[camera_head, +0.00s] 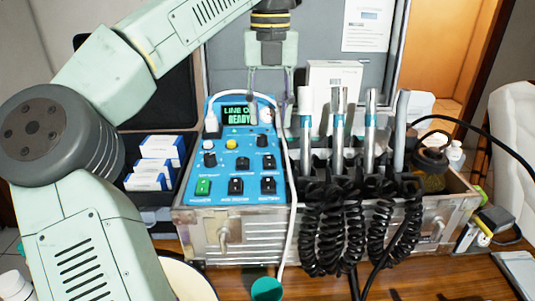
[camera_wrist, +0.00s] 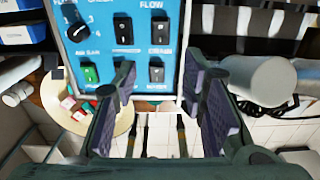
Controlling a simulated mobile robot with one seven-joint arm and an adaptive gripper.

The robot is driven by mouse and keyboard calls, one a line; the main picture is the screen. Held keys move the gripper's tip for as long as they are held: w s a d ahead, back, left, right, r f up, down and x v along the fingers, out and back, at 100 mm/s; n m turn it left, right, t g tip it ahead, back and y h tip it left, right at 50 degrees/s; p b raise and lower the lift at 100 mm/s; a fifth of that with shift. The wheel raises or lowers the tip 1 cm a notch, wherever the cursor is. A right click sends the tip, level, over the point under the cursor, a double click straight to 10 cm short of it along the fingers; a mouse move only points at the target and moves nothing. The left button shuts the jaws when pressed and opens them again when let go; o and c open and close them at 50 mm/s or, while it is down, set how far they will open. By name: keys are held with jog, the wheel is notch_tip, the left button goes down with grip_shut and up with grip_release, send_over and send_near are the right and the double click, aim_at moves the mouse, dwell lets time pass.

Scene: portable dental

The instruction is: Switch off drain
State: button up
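The blue control panel (camera_head: 222,170) is set in the left part of an open metal case, with a lit display (camera_head: 239,115) showing "READY" on its lower line. It carries several black rocker switches, such as one at lower right (camera_head: 268,185), and a green rocker (camera_head: 203,187) at lower left. The wrist view shows the green rocker (camera_wrist: 89,73) and black rockers (camera_wrist: 156,72) beyond the fingers. My gripper (camera_head: 271,86) points down above the panel's upper right, fingers apart and empty; the wrist view shows the gap (camera_wrist: 162,90).
Several handpieces (camera_head: 338,130) stand right of the panel, with coiled black cords (camera_head: 330,230) hanging in front. A white tube (camera_head: 288,190) runs down the panel's right edge. White boxes (camera_head: 155,165) lie left. The open lid (camera_head: 330,30) rises behind.

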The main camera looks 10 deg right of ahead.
aim_at(270, 164)
notch_tip(270, 164, down, 10)
jog(key=b, duration=0.4)
jog(key=shift+c, duration=0.2)
grip_shut()
